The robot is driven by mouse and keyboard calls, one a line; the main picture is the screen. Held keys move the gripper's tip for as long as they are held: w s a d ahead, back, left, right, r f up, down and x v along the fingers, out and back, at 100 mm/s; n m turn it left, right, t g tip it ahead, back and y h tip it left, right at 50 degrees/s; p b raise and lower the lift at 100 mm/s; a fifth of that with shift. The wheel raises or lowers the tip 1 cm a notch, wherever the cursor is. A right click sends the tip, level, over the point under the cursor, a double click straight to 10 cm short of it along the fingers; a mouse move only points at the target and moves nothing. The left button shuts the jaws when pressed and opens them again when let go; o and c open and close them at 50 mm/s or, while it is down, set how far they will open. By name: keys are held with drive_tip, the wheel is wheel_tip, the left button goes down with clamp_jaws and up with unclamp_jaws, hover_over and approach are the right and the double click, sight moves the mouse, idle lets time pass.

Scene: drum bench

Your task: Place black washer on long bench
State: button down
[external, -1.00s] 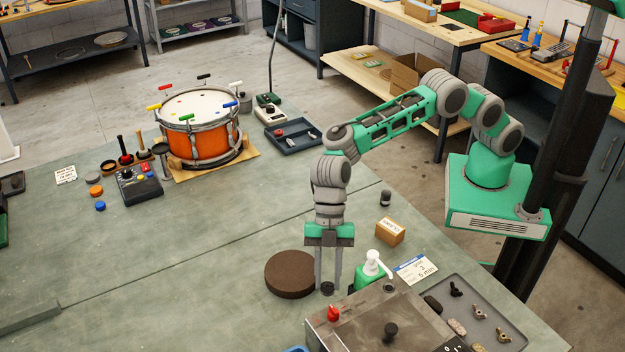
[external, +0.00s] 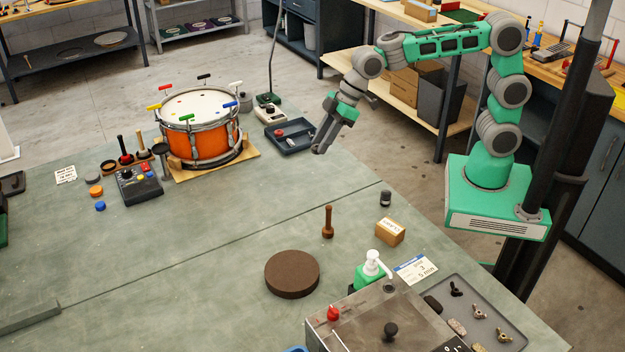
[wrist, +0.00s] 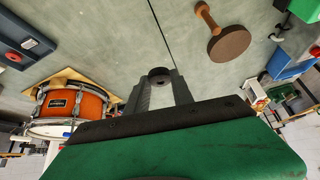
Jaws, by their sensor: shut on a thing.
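A small black washer (wrist: 159,73) shows in the wrist view between the tips of my gripper (wrist: 160,82), which is shut on it. In the external view my gripper (external: 319,147) is raised and tilted down and left, near the far edge of the grey-green bench (external: 200,245). The washer is too small to make out clearly there. The bench is long and carries the orange drum (external: 200,140), which stands left of my gripper.
A dark blue tray (external: 295,137) lies just behind and left of my gripper. A brown disc (external: 292,275), a wooden-handled tool (external: 328,222), a cardboard box (external: 390,231) and a metal-topped box (external: 365,325) stand nearer. The bench's middle and left front are largely clear.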

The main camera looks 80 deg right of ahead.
drive_tip(key=s+d+m+t+h, duration=0.15)
drive_tip(key=s+d+m, duration=0.25)
drive_tip(key=d, duration=0.6)
drive_tip(key=s+d+m+h, duration=0.2)
drive_tip(key=s+d+m, duration=0.15)
drive_tip(key=d, duration=0.65)
drive_tip(key=s+f, duration=0.5)
drive_tip(key=f, duration=0.2)
drive_tip(key=w+a+r+n+y, duration=0.1)
drive_tip(key=w+a+r+n, duration=0.2)
drive_tip(key=a, duration=0.5)
drive_tip(key=w+a+r+n+y, duration=0.1)
drive_tip(key=w+a+n+y, duration=0.1)
drive_tip(key=w+a, duration=0.45)
drive_tip(key=n+g+y, duration=0.3)
drive_tip(key=n+g, duration=0.3)
drive_tip(key=n, duration=0.6)
hover_over(320, 306)
wheel_tip(320, 306, down, 8)
drive_tip(key=shift+m+t, duration=0.25)
drive_tip(key=shift+t, duration=0.1)
wheel_tip(320, 306, down, 8)
drive_tip(key=shift+r+p, duration=0.25)
drive_tip(key=shift+p, duration=0.2)
drive_tip(key=shift+w+f, duration=0.1)
drive_tip(key=shift+f, duration=0.3)
